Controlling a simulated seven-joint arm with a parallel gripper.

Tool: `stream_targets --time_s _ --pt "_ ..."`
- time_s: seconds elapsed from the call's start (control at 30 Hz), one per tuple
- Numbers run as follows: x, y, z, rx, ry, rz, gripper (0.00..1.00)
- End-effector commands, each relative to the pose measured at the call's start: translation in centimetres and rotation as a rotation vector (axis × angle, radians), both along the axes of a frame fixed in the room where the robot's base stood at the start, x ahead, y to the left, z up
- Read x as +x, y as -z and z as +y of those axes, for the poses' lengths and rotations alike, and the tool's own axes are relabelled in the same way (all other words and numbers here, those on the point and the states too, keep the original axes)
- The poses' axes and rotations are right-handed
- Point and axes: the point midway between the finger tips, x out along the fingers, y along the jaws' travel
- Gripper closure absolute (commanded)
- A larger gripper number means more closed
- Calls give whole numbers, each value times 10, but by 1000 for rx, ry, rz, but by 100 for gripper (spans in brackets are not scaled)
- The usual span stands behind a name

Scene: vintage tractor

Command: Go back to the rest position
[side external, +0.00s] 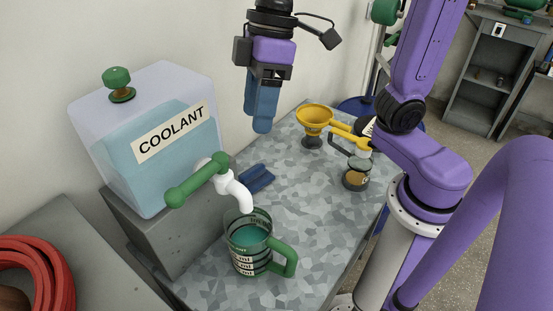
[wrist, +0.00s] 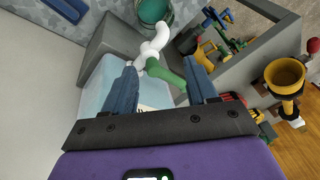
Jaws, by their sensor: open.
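My gripper (side external: 262,118) hangs in the air, fingers down, above the bench and to the right of the coolant tank in the side view. In the wrist view its blue fingers (wrist: 160,92) are spread apart with nothing between them. The clear coolant tank (side external: 155,140) has a white spout (side external: 235,190) and a green handle (side external: 197,180). A green-handled measuring jug (side external: 250,245) stands upright under the spout with teal liquid in it. The spout (wrist: 150,50) and jug (wrist: 154,10) also show in the wrist view.
The tank stands on a grey block (side external: 180,235). A yellow funnel (side external: 314,119) and a small jar with brown liquid (side external: 356,178) stand at the back right of the bench. A blue flat item (side external: 257,178) lies behind the spout. A red hose coil (side external: 35,270) lies front left.

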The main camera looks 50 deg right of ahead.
Motion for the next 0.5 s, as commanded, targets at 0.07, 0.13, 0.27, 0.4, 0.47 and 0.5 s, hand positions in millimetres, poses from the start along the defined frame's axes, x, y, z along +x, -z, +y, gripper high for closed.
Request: stream_targets --time_s 0.07,0.13,0.27,0.4,0.47,0.5 --pt "-20 21 -20 -45 -17 9 43" --pt "-36 37 -37 -82 -35 6 43" --pt "-64 66 -70 -147 -75 -4 43" --pt "-90 92 -102 -204 -122 -19 43" --pt "-98 101 -113 -225 -139 -24 43" --pt "-103 105 -118 -234 -150 -28 43"
